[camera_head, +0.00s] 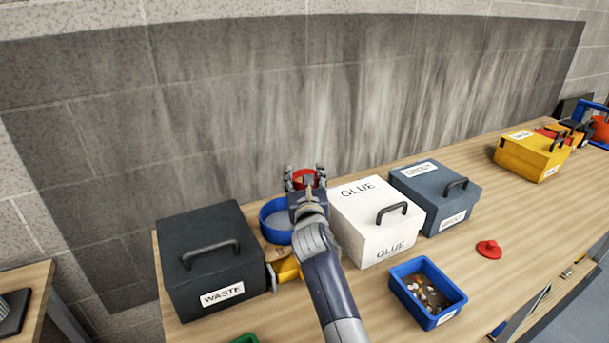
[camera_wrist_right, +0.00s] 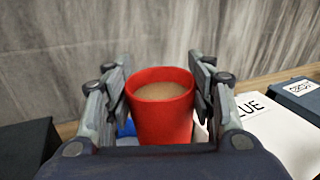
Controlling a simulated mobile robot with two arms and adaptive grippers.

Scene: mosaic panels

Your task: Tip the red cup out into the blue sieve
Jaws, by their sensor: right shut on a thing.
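The red cup (camera_wrist_right: 162,110) is between the fingers of my right gripper (camera_wrist_right: 161,95) in the right wrist view. The gripper is shut on it. The cup is upright and holds a light brown content. In the head view the cup (camera_head: 304,178) shows its rim between the fingers of my right gripper (camera_head: 306,176). The blue sieve (camera_head: 270,220) stands on the table just left of the gripper, partly hidden by it. A bit of blue shows behind the cup in the right wrist view. My left gripper is not in view.
A dark WASTE box (camera_head: 205,265) stands left of the sieve, and a white GLUE box (camera_head: 375,220) stands right. A grey box (camera_head: 435,197) is further right. A blue bin (camera_head: 427,292) holds small pieces. A red lid (camera_head: 489,249) lies on open table (camera_head: 525,215).

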